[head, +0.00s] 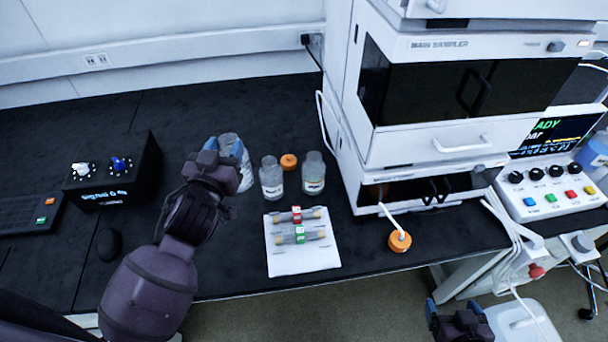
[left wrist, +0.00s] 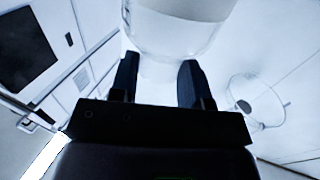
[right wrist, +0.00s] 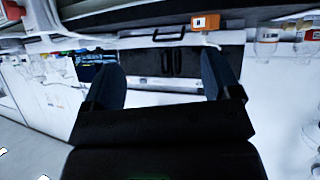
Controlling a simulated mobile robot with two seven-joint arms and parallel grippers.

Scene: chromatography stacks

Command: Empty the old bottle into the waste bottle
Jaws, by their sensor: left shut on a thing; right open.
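My left gripper (head: 224,148) is shut on a clear bottle (head: 244,173), which shows on both sides of the fingers over the bench. In the left wrist view the clear bottle (left wrist: 178,35) sits between the two fingers, partly cut off by the frame. Two more clear bottles stand upright to its right, an uncapped-looking one (head: 271,180) and one with a label (head: 313,175). I cannot tell which is the old bottle or the waste bottle. My right gripper (head: 457,312) is open and empty, low in front of the bench; its fingers (right wrist: 164,85) are apart.
An orange cap (head: 289,161) lies behind the bottles. A white sheet (head: 303,261) carries two columns (head: 297,216). An orange cap with tubing (head: 399,241) lies before the sampler (head: 420,145). A white jug (head: 522,322) is below the bench edge. A black box (head: 115,175) stands left.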

